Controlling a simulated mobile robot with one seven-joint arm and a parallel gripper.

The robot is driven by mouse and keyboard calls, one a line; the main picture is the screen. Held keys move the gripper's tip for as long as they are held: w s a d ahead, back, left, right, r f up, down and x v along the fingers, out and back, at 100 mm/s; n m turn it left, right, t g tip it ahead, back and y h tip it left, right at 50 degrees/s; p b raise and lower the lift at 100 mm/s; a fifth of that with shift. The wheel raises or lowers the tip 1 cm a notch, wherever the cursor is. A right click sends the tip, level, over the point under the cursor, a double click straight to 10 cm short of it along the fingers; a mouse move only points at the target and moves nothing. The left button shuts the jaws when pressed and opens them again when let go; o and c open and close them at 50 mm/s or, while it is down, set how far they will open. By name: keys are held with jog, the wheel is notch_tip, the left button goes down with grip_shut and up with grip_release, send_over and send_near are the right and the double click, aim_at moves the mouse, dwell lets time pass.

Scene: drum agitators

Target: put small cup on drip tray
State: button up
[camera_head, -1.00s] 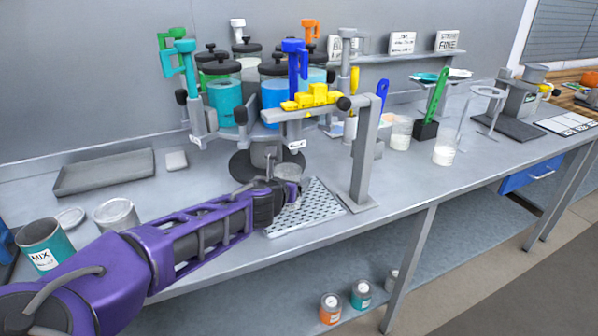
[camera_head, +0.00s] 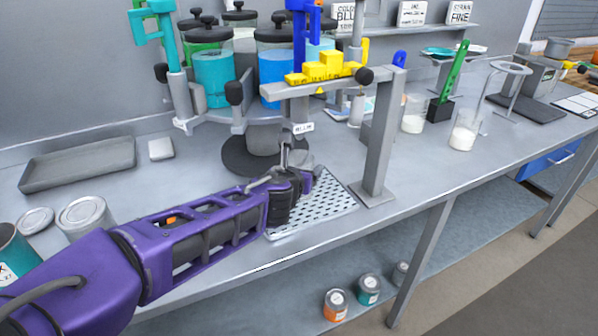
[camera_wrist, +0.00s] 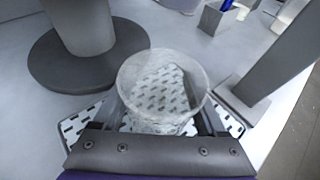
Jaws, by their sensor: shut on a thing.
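The small cup (camera_wrist: 163,82) is clear and empty, and sits between my gripper's fingers in the wrist view. In the head view the cup (camera_head: 301,160) shows only in part behind my gripper (camera_head: 304,178). My gripper also shows in the wrist view (camera_wrist: 163,122), shut on the cup. The drip tray (camera_head: 335,203) is a perforated light metal plate on the bench. The cup is over the tray, which shows through its clear bottom in the wrist view. I cannot tell whether the cup touches the tray.
A grey post (camera_head: 381,140) with a yellow-topped crossbar (camera_head: 320,82) stands at the tray's right. The round dark base (camera_head: 250,160) of the drum stand is behind my gripper. A can (camera_head: 85,215) and a flat grey tray (camera_head: 78,164) are at left.

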jog(key=shift+s+f, duration=0.1)
jog(key=shift+f, duration=0.05)
jog(key=o, duration=1.2)
jog(key=shift+o, duration=0.2)
